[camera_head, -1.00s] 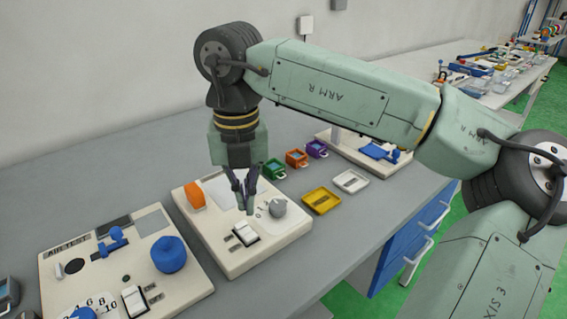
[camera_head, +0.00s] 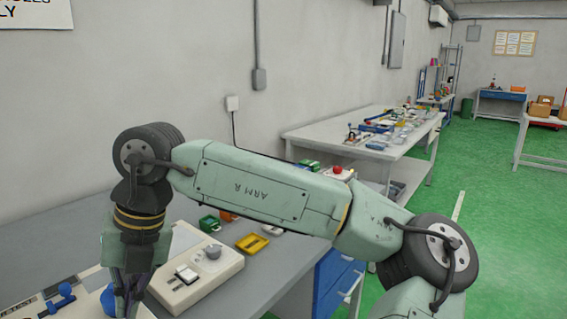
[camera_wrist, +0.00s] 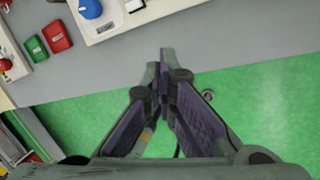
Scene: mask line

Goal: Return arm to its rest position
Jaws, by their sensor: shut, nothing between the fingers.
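My gripper (camera_head: 128,296) hangs from my green arm at the lower left of the head view, fingers pointing down, partly cut by the frame's bottom edge. In the wrist view my gripper (camera_wrist: 163,58) has its fingertips together with nothing between them. There the fingertips lie across the edge of the grey bench (camera_wrist: 120,72), with green floor below. My arm stretches across the head view from the lower right to the left, bent at its black joints.
A white panel with a grey knob and rocker switch (camera_head: 187,274) is right of my gripper. A yellow tray (camera_head: 252,243) lies beyond it. A blue knob (camera_wrist: 90,9), green tray (camera_wrist: 36,48) and red tray (camera_wrist: 57,36) show in the wrist view. Green floor (camera_head: 480,220) is open at right.

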